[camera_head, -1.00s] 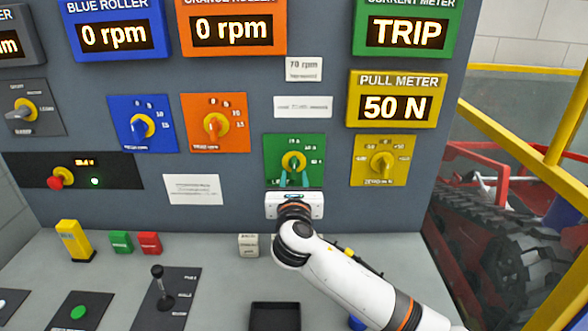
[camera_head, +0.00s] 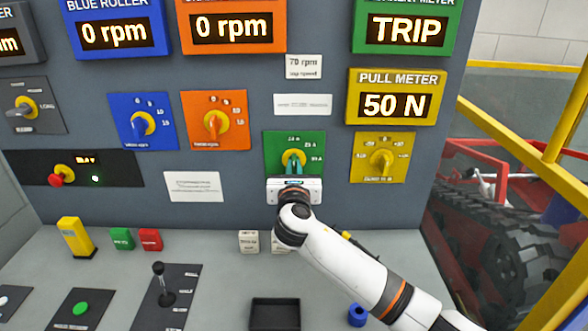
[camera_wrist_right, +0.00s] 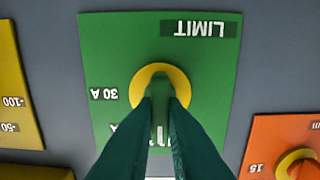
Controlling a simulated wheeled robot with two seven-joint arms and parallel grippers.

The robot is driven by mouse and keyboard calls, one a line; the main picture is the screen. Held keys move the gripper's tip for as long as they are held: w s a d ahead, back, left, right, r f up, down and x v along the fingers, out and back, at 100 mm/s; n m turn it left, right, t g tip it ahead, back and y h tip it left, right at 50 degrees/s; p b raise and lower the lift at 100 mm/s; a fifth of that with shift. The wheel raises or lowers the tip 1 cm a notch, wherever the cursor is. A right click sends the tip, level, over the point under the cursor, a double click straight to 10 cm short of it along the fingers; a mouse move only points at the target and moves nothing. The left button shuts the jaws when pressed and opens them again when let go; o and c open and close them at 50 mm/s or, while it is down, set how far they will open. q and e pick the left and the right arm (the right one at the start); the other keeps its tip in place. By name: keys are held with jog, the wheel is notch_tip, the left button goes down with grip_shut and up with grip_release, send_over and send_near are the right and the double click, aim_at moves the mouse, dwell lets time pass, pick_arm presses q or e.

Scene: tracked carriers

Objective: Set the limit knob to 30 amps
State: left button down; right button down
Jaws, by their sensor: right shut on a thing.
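The limit knob (camera_head: 293,159) sits on a green plate (camera_head: 272,146) on the upright panel, with a yellow ring around it. In the right wrist view the plate is upside down, with LIMIT along the top and "30 A" at the left. My right gripper (camera_head: 294,169) reaches the knob from below. Its two teal fingers (camera_wrist_right: 160,108) are shut on the knob's green grip (camera_wrist_right: 160,85), one on each side. The grip stands upright in the wrist view. The fingers hide part of the scale, and I cannot tell the exact setting. My left gripper is not in view.
The current meter (camera_head: 406,34) reads TRIP and the pull meter (camera_head: 395,99) reads 50 N. A yellow knob (camera_head: 381,162) lies right of the limit plate, an orange one (camera_head: 215,124) left. A black tray (camera_head: 274,312) is on the desk below.

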jog(key=shift+f+m, duration=0.1)
jog(key=shift+m, duration=0.2)
jog(key=m, duration=0.4)
jog(key=shift+d+m, duration=0.1)
jog(key=shift+m, duration=0.2)
jog(key=m+b, duration=0.1)
jog(key=m, duration=0.4)
jog(key=shift+f+b, duration=0.15)
jog(key=shift+b, duration=0.15)
jog(key=shift+d+f+m+b, duration=0.1)
jog(key=shift+m+b, duration=1)
jog(key=shift+m, duration=2.7)
jog(key=c, duration=1.5)
grip_release()
